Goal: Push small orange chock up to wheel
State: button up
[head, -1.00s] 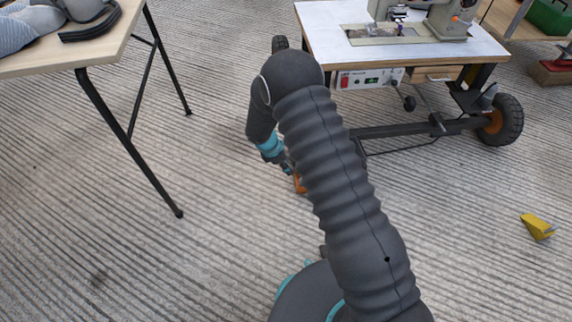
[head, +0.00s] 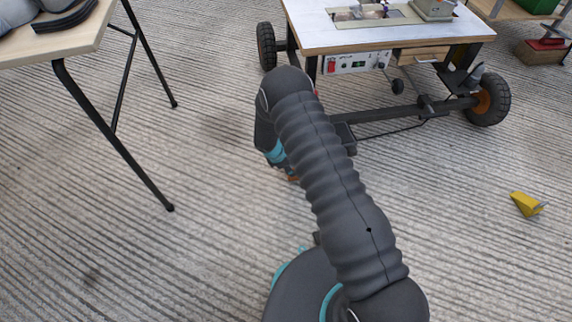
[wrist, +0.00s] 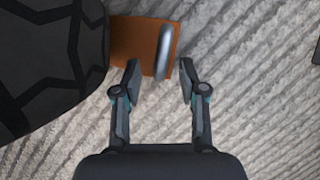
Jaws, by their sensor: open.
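The small orange chock (wrist: 145,42) lies on the floor in the wrist view, with a grey bar handle (wrist: 163,52) near its right end. Its left end meets the edge of a large black tyre (wrist: 50,60) in the picture; I cannot tell whether they touch. My gripper (wrist: 160,70) is open, its fingertips at the chock's near edge, the left one overlapping it in the picture. The handle stands between the finger lines. In the head view a bit of orange (head: 292,178) shows beside my arm, which hides most of the gripper area.
A wheeled cart (head: 400,115) with a white-topped table stands ahead, with a left wheel (head: 267,46) and a right wheel (head: 488,100). A yellow chock (head: 527,204) lies at right. A wooden table (head: 75,40) stands at left. The ribbed floor between is clear.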

jog(key=shift+d+f, duration=0.1)
jog(key=shift+f, duration=0.1)
grip_shut()
jog(key=shift+w, duration=0.15)
